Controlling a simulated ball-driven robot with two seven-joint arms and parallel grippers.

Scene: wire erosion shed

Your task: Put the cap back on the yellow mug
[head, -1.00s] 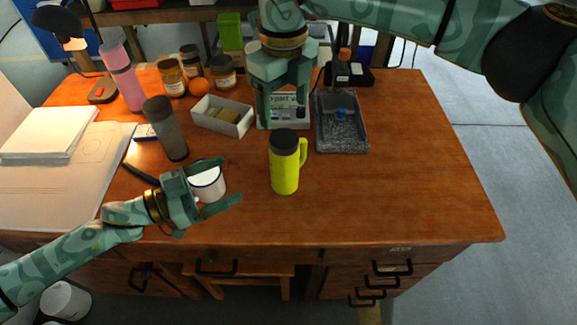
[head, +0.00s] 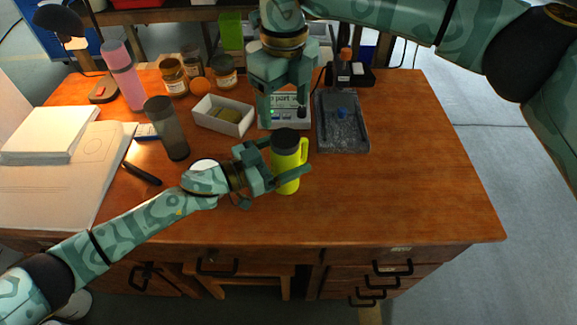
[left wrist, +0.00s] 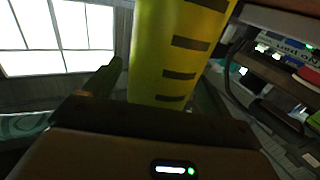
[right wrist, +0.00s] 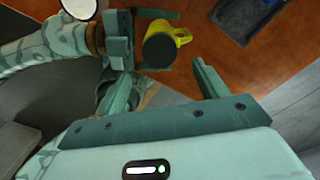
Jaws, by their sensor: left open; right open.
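The yellow mug (head: 287,184) stands upright on the desk, its handle to the right. A dark cap (head: 285,141) sits on its top; the right wrist view shows the cap (right wrist: 159,50) from above. My left gripper (head: 287,158) is open, with its fingers on either side of the mug's body. The left wrist view shows the mug (left wrist: 177,50) between the fingers; I cannot tell whether they touch it. My right gripper (head: 283,112) is open and empty, pointing down above and behind the mug in the head view.
A white mug (head: 205,164) is partly hidden behind my left arm. A grey tumbler (head: 168,130), a white box (head: 243,127) and a dark tray (head: 357,146) stand around the mug. The desk's right side is clear.

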